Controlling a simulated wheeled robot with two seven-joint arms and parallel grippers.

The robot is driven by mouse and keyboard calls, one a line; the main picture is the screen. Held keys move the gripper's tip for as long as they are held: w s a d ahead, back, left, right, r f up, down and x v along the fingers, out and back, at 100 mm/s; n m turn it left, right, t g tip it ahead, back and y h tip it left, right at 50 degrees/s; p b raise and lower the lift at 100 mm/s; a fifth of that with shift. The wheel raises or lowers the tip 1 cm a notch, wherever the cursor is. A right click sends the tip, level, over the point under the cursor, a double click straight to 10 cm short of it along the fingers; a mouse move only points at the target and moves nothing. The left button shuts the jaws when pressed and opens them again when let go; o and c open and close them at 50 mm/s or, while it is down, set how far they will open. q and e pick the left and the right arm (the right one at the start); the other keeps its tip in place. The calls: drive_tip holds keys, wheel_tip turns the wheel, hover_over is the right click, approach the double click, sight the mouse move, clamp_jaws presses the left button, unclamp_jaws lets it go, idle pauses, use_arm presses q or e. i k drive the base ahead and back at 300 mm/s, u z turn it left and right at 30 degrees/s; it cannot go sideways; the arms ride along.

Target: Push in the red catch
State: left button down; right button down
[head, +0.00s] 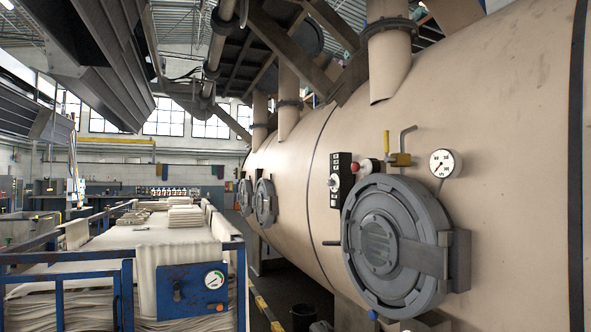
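A small red rounded piece (355,167), the only bright red part on the near machine, sticks out above the big grey round door (385,250). I take it to be the red catch, but its shape is too small to read well. It sits just right of a black control box (341,180) with white dials. The door lies against the beige vessel (480,110) and looks shut. Neither of my grippers is in view.
A yellow valve handle (400,159) and a white gauge (442,163) stand out above the door. Blue-framed carts with pale cloth (140,240) fill the left. A narrow floor strip with a dark bucket (303,317) lies between.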

sight(358, 167)
drive_tip(key=u, duration=0.1)
drive_tip(key=i, duration=0.9)
drive_tip(key=z, duration=0.3)
